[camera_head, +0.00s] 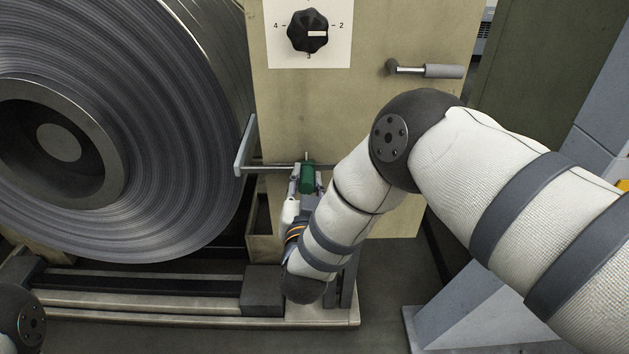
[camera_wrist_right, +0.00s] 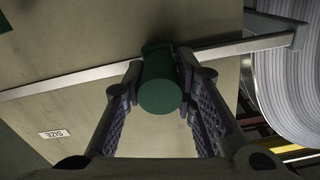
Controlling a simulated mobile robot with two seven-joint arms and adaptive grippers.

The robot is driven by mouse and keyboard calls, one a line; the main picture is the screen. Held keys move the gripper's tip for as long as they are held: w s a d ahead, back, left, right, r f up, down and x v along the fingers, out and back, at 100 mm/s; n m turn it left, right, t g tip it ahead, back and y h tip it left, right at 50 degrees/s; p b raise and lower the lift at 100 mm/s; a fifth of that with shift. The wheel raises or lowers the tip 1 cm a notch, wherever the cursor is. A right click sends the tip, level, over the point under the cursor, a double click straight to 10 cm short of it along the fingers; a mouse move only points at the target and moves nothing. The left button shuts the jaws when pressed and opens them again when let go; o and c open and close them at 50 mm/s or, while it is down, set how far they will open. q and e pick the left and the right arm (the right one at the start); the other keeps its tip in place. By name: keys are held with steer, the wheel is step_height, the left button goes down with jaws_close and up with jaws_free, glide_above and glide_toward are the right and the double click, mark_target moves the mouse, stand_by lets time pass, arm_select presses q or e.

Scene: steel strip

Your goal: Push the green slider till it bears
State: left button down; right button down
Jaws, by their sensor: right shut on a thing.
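The green slider (camera_head: 307,178) is a short cylinder on a thin horizontal steel rail (camera_head: 270,169) on the front of the beige cabinet. A grey plate (camera_head: 245,146) stands at the rail's left end, close to the big steel coil (camera_head: 185,90); whether the plate touches the coil is hard to tell. My right gripper (camera_head: 306,186) is shut on the green slider from below. In the right wrist view the slider (camera_wrist_right: 160,95) sits between the two fingers, and the rail (camera_wrist_right: 70,80) runs behind it. My left gripper is out of view.
A black rotary knob (camera_head: 308,31) on a white plate marked 4 and 2 is above. A grey lever handle (camera_head: 443,71) sticks out to the right on the beige cabinet (camera_head: 380,30). A dark block (camera_head: 263,290) on a floor track lies below.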

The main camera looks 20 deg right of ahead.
steer(key=c, duration=1.3)
jaws_free()
steer(key=shift+a, duration=0.2)
steer(key=shift+s, duration=0.1)
steer(key=v, duration=1.1)
steer(key=shift+s, duration=0.35)
steer(key=shift+a, duration=0.15)
